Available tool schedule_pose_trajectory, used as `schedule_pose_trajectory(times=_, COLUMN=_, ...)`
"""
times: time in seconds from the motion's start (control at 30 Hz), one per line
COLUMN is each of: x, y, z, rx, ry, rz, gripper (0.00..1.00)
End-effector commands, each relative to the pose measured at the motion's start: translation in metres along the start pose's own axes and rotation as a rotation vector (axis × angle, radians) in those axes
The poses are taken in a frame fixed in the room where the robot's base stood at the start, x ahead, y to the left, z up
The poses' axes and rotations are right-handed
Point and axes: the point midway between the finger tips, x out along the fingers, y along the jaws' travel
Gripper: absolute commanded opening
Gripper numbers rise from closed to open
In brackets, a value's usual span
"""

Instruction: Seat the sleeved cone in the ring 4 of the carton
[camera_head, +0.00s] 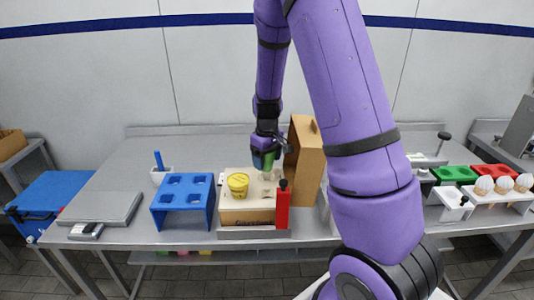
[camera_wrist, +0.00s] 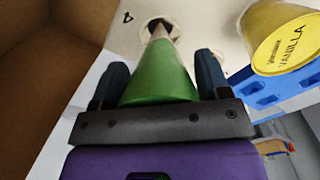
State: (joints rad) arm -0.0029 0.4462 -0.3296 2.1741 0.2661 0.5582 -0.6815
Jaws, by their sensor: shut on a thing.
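The cone in a green sleeve (camera_wrist: 162,78) is between the two dark fingers of my gripper (camera_wrist: 160,82), which is shut on it. Its pale narrow tip points at a dark round hole, ring 4 (camera_wrist: 147,24), with a "4" printed beside it. The tip overlaps the hole in the wrist view; I cannot tell how deep it sits. In the head view my gripper (camera_head: 265,150) is over the back right of the carton (camera_head: 240,215), with the green sleeve (camera_head: 263,161) below it. The carton's pale top holds the rings, mostly too small to make out.
A red upright piece (camera_head: 283,206) stands in front. A blue holed rack (camera_head: 183,195) is to the left. Coloured cone trays (camera_head: 490,175) are far right.

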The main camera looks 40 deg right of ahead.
Motion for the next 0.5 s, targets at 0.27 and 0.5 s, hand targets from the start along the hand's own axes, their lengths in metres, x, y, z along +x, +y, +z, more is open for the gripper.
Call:
schedule_pose_trajectory(times=0.27, x=0.0066, y=-0.0002, z=0.0003, rx=0.0, ry=0.0, rz=-0.001, gripper=0.44)
schedule_pose_trajectory(times=0.5, x=0.0066, y=-0.0002, z=0.0002, rx=-0.001, ry=0.0, rz=0.0, gripper=0.44)
